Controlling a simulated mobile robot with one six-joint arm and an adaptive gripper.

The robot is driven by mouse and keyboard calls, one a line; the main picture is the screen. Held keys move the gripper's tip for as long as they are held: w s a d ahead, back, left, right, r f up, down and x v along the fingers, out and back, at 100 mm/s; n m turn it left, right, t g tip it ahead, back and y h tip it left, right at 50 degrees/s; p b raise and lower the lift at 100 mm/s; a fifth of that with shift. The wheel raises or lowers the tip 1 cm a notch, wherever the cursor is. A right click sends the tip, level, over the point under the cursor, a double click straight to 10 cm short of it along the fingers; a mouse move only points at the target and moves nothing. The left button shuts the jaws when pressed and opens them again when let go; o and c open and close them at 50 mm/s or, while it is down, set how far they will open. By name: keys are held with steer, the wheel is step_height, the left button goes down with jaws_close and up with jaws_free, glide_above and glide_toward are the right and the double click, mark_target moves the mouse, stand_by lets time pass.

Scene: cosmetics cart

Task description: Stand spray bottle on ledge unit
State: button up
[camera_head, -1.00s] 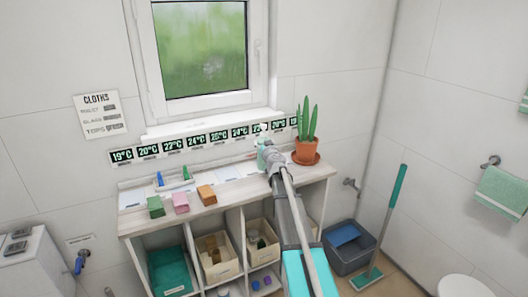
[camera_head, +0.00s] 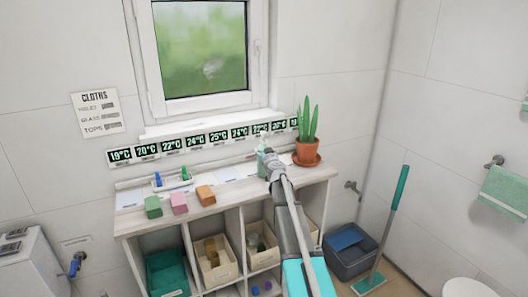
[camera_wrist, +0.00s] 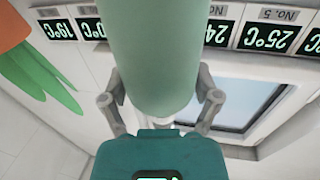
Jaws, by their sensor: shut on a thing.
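The spray bottle is pale green; in the head view its top part (camera_head: 261,150) shows just beyond my gripper (camera_head: 268,160). In the wrist view the bottle (camera_wrist: 153,55) fills the middle, between the two fingers of my gripper (camera_wrist: 160,103), which is shut on it. The ledge unit (camera_head: 222,205) is a pale wooden shelf unit with open compartments, under the window. The bottle is over the back right part of its top, left of the potted plant. My arm hides the bottle's base, so I cannot tell whether it touches the top.
A potted plant (camera_head: 307,151) stands close to the right of my gripper. Green, pink and orange (camera_head: 205,194) blocks lie along the front left of the top. A strip of temperature displays (camera_head: 197,141) runs along the wall behind. A grey bin (camera_head: 350,252) and mop (camera_head: 388,225) stand at right.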

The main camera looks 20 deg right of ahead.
steer(key=o, duration=1.1)
steer(key=shift+o, duration=0.2)
steer(key=shift+r, duration=0.1)
steer(key=s+a, duration=0.2)
steer(key=s, duration=1)
